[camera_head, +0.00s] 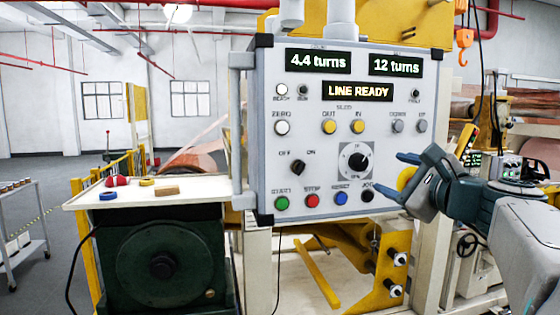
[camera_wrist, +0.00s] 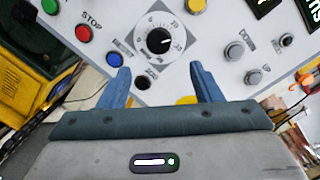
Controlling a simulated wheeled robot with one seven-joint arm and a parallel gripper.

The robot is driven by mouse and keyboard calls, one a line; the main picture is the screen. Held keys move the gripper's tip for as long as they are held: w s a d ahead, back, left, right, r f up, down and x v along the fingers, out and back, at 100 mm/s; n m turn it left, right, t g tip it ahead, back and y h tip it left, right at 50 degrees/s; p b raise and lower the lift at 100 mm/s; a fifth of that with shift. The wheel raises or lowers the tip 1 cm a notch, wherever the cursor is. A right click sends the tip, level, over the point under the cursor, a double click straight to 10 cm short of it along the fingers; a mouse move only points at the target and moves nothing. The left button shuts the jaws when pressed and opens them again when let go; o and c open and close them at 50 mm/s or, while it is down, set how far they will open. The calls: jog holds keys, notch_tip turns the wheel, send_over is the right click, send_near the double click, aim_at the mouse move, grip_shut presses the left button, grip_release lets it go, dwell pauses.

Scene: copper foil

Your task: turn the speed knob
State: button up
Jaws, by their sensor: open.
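The speed knob (camera_head: 356,161) is a round black knob with a pale pointer mark on a white dial plate, low on the grey control panel (camera_head: 282,185). It also shows in the wrist view (camera_wrist: 158,41), near the top centre. My gripper (camera_head: 402,172) is at the right of the dial in the head view, its blue fingers pointing left toward the panel. In the wrist view the two blue fingers (camera_wrist: 160,80) are spread apart with nothing between them. The knob lies beyond the fingertips, and they do not touch it.
Close around the dial are a green START button (camera_head: 282,203), a red STOP button (camera_head: 311,201), a blue button (camera_head: 341,198) and a black selector (camera_head: 298,166). Displays above read "4.4 turns", "12 turns" and "LINE READY". A white-topped table (camera_head: 200,190) stands left of the panel.

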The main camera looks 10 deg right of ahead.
aim_at(363, 164)
jog(key=w, duration=0.3)
jog(key=w+a+p, duration=0.1)
jog(key=w, duration=0.2)
jog(key=w+p, duration=0.1)
jog(key=w, duration=0.2)
jog(key=shift+w+a, duration=0.2)
jog(key=c, duration=1)
